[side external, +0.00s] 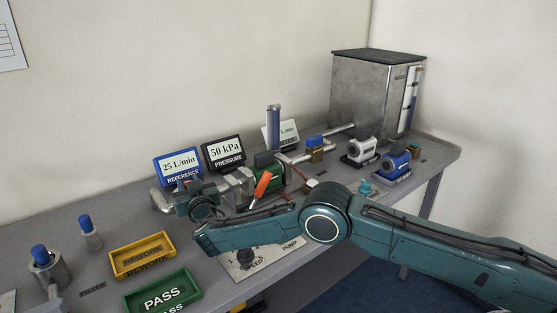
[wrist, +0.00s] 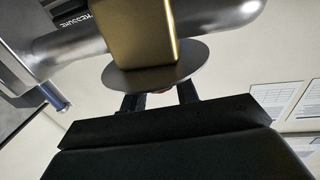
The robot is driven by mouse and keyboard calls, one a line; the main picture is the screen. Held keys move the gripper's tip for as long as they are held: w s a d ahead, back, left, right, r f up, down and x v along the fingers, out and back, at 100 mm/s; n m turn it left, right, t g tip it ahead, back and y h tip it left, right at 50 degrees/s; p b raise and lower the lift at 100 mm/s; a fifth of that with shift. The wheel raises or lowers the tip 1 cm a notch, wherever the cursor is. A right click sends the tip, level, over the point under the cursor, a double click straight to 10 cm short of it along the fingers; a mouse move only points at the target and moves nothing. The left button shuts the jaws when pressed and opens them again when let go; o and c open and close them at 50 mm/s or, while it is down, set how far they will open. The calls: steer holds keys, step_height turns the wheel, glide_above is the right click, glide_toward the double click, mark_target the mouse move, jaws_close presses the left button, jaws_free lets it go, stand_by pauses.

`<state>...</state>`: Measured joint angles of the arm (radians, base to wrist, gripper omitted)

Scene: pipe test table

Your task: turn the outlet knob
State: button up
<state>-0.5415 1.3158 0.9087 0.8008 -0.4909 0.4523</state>
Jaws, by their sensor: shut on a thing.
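The fingertips cannot be made out clearly there.
The reference display (side external: 178,166) and pressure display (side external: 223,152) stand close behind the work. A green PASS tray (side external: 162,294) and yellow REWORK tray (side external: 142,255) lie at the left. A metal tank (side external: 375,95) stands at the back right. My arm crosses the table's front edge.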

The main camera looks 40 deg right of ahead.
steer(key=shift+m+g+h, duration=0.4)
steer(key=shift+m+h, duration=0.8)
steer(key=shift+h, duration=0.6)
steer(key=o, duration=1)
steer(key=shift+c, duration=0.2)
steer(key=shift+s+a, duration=0.1)
steer(key=shift+s, duration=0.05)
steer(key=v, duration=1.1)
steer(key=shift+s, duration=0.35)
steer(key=shift+c, duration=0.2)
